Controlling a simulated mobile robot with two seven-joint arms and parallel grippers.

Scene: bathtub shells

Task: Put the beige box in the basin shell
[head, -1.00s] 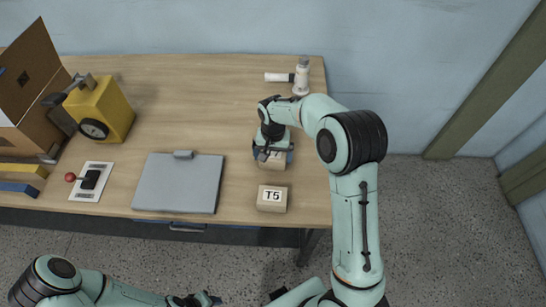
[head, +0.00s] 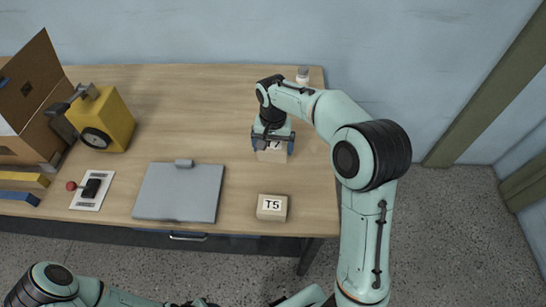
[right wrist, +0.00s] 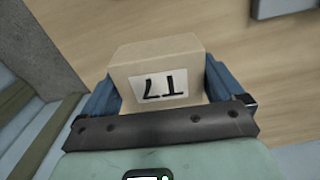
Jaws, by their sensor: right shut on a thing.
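A beige box marked T7 (head: 271,156) is in my right gripper (head: 272,146), over the right part of the table. In the right wrist view, the box (right wrist: 157,60) sits between the two blue fingers of the right gripper (right wrist: 158,82), its label facing the camera. I cannot tell how far it is above the tabletop. A second beige box marked T5 (head: 272,207) stands at the table's front right edge, apart from the gripper. I cannot make out a basin shell in either view. My left arm shows at the bottom left; its gripper is out of frame.
The wooden table (head: 185,105) has free room in its middle and back. A grey panel (head: 179,193), a switch plate with a red knob (head: 92,190), a yellow machine (head: 107,118) and an open cardboard box (head: 35,98) stand left. A white fitting (head: 303,75) is behind my right arm.

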